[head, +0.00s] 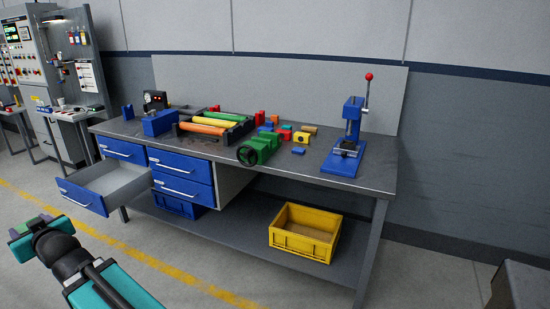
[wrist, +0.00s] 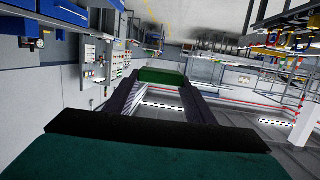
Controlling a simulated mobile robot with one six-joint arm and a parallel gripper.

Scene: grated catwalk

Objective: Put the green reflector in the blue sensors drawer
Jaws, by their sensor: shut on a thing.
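My gripper (head: 36,229) is at the lower left of the head view, in front of and apart from the bench. It is shut on the green reflector (wrist: 160,76), a small green block between the two dark fingers in the wrist view. The block's green also shows at the fingertips in the head view. A blue-fronted drawer (head: 82,197) under the bench's left end is pulled open, beyond my gripper to its upper right. Its grey inside looks empty from here. The drawer labels are too small to read.
Other blue drawers (head: 180,163) are shut. The bench top (head: 225,158) holds coloured rollers (head: 203,128), a green motor-like part (head: 260,148), small blocks and a blue press (head: 347,140). A yellow crate (head: 305,232) stands on the lower shelf. The floor before the bench is clear.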

